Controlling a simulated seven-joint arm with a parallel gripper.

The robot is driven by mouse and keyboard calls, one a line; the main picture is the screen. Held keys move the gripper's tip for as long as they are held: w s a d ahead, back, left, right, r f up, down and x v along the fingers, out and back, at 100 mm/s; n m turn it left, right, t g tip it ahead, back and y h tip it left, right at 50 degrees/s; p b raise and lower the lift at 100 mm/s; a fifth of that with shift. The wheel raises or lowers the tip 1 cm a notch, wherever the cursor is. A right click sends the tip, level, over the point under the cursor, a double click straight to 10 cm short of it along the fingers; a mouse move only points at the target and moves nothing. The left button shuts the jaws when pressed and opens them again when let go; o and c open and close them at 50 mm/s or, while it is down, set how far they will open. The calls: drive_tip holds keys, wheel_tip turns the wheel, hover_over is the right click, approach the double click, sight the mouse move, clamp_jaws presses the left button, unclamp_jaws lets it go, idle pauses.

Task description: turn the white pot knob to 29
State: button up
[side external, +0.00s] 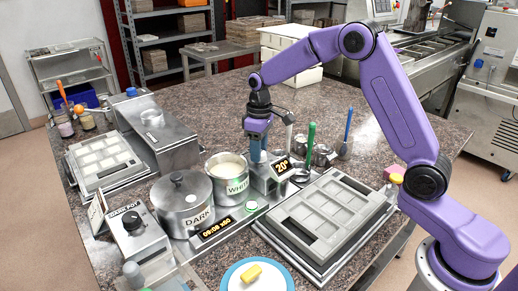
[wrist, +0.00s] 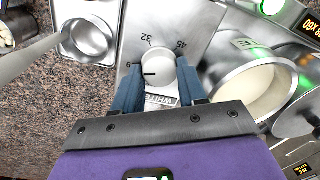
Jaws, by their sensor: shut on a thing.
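The white pot knob (wrist: 161,68) is a pale round knob on a sloped metal box (side external: 270,184) beside the pot labelled WHITE (side external: 239,188). My gripper (side external: 257,158) points down over this box, and its blue fingers are shut on the knob from both sides in the wrist view (wrist: 160,82). Dial marks 32 and 45 show beyond the knob, and a dark line lies at its left side. The amber display (side external: 282,166) on the box appears to read 20. In the side view the fingers and box hide most of the knob.
The DARK pot (side external: 184,207) with a lid stands left of the white pot. A grey mould tray (side external: 330,215) lies to the right. A green-handled tool (side external: 311,138) and a blue-handled tool (side external: 348,125) stand behind. A metal ladle-like cup (wrist: 89,38) is near the box.

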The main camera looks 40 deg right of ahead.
drive_tip(key=shift+r+n, duration=0.1)
drive_tip(key=shift+n, duration=0.2)
idle(0.4)
drive_tip(key=o, duration=1.1)
drive_tip(key=shift+c, duration=0.2)
wheel_tip(320, 180, up, 17)
drive_tip(key=shift+w+d+r, duration=0.2)
drive_tip(key=shift+d, duration=0.15)
